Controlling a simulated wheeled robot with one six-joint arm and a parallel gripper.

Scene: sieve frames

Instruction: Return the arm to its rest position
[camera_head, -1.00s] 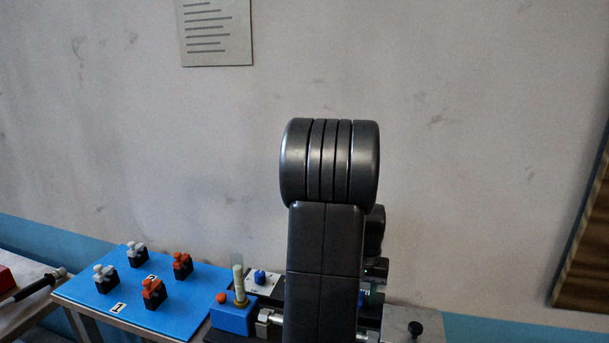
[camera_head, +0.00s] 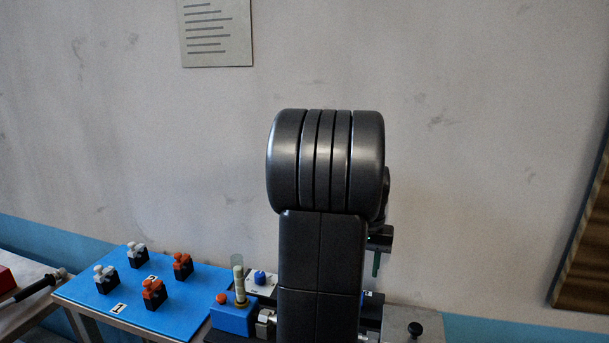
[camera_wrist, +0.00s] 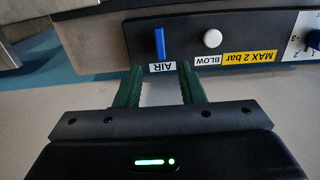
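My arm stands upright in the middle of the head view and hides part of the bench behind it. My gripper shows in the wrist view (camera_wrist: 160,88) with its two green fingers apart and nothing between them. In the head view a green fingertip (camera_head: 376,264) shows at the right of my arm, above the bench. In the wrist view a dark panel faces the gripper, with a blue lever (camera_wrist: 160,44) labelled AIR, a white button (camera_wrist: 212,39) labelled BLOW and a yellow "MAX 2 bar" label (camera_wrist: 250,57). The fingers appear apart from the panel.
A blue board (camera_head: 110,300) at the left holds several grey and orange clamp-like pieces. A blue block (camera_head: 232,318) with an orange knob and a clear tube (camera_head: 238,280) stands beside my arm. A black knob (camera_head: 415,329) is at the right.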

